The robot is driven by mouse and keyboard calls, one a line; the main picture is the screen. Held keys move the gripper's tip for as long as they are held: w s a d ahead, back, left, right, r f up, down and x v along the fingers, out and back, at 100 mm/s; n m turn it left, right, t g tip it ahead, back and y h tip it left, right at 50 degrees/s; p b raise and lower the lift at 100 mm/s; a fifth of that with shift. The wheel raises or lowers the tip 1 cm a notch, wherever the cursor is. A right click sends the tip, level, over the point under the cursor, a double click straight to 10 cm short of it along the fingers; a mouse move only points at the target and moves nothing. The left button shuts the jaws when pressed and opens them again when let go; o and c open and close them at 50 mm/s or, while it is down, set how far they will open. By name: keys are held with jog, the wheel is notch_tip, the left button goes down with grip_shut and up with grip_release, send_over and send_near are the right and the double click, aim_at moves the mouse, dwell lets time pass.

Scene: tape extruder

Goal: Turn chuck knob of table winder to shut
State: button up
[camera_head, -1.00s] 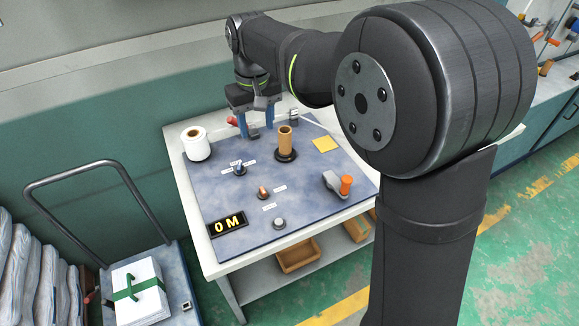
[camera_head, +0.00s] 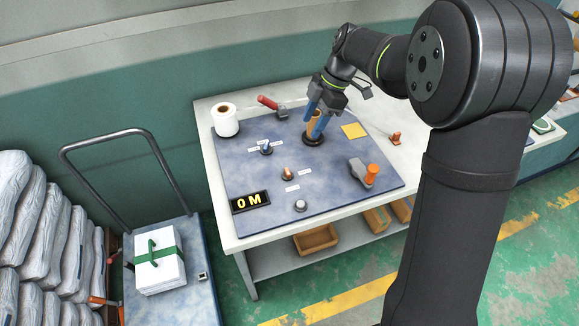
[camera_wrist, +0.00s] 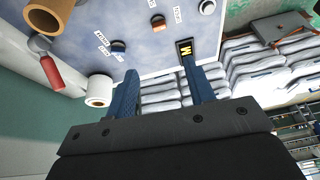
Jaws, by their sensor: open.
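The table winder is a blue-grey board (camera_head: 240,180) on a white table. It carries a blue-and-white knob (camera_head: 266,148), an orange-brown knob (camera_head: 287,174) and a pale round button (camera_head: 300,206), with small labels I cannot read. A brown cardboard core (camera_head: 316,128) stands on a dark round base. My gripper (camera_head: 313,121) is open and empty, its blue fingers overlapping the core in the head view. In the wrist view its fingers (camera_wrist: 159,68) are apart with nothing between them.
A white roll (camera_head: 226,120) stands at the board's back left, near a red-handled tool (camera_head: 270,103). A yellow pad (camera_head: 354,131), an orange-handled grey tool (camera_head: 366,172) and a "0 M" display (camera_head: 250,202) are on the board. A cart (camera_head: 182,290) stands left of the table.

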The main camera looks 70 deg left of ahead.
aim_at(288, 171)
jog(key=shift+n, duration=0.3)
jog(key=x, duration=1.7)
jog(key=shift+f, duration=0.25)
jog(key=c, duration=1)
